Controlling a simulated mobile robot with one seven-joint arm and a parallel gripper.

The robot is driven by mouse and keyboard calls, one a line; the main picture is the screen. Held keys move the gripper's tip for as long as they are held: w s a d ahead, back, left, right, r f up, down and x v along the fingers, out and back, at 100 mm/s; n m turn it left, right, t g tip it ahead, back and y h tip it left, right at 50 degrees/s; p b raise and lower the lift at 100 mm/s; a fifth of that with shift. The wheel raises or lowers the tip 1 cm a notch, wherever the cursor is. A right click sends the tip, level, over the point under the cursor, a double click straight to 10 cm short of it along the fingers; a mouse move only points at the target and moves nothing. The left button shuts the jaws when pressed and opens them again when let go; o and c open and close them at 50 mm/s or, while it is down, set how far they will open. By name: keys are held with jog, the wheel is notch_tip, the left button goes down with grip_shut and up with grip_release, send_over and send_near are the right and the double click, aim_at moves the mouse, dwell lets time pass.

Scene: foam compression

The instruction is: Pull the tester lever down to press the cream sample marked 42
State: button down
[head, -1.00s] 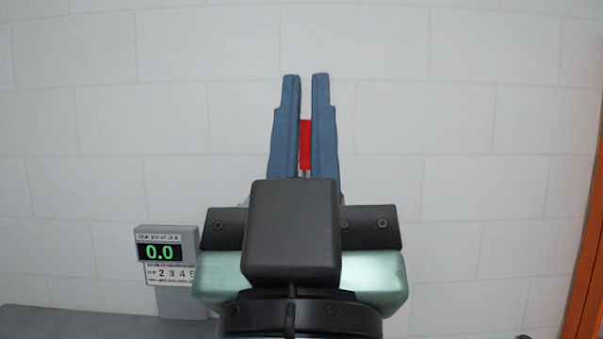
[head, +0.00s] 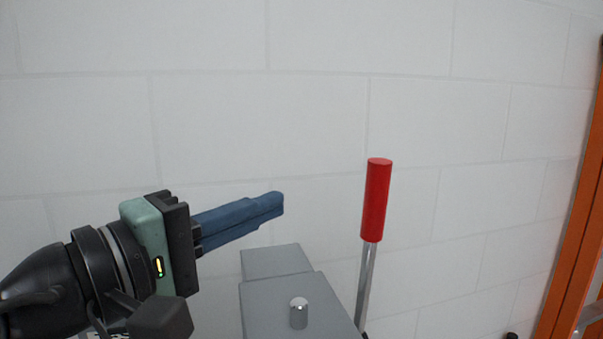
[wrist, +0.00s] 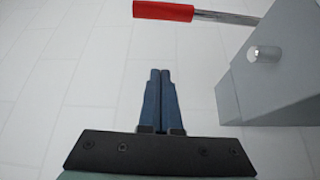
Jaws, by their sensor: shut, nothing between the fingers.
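The tester lever stands nearly upright, with a red grip (head: 376,200) on a metal rod (head: 366,285). It also shows in the wrist view, where the red grip (wrist: 163,11) lies across the top. My gripper (head: 281,203) is left of the lever in the head view, its blue fingers together and empty, pointing right toward the lever but apart from it. In the wrist view the closed fingertips (wrist: 160,72) are below the red grip with a gap. The grey tester body (head: 290,305) is at the bottom centre. The cream sample marked 42 is not in view.
A round metal knob (head: 299,312) sticks up from the tester body and also shows in the wrist view (wrist: 263,54). A pale block wall (head: 250,110) fills the background. An orange upright (head: 577,240) stands at the right edge.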

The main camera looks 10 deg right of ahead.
jog(key=shift+s+d+r, duration=0.1)
jog(key=shift+s+d, duration=0.1)
jog(key=shift+s, duration=0.05)
jog(key=p+x, duration=0.4)
jog(key=x, duration=0.6)
jog(key=s, duration=0.2)
jog(key=s+d+p, duration=0.1)
jog(key=s, duration=0.1)
jog(key=shift+s, duration=0.1)
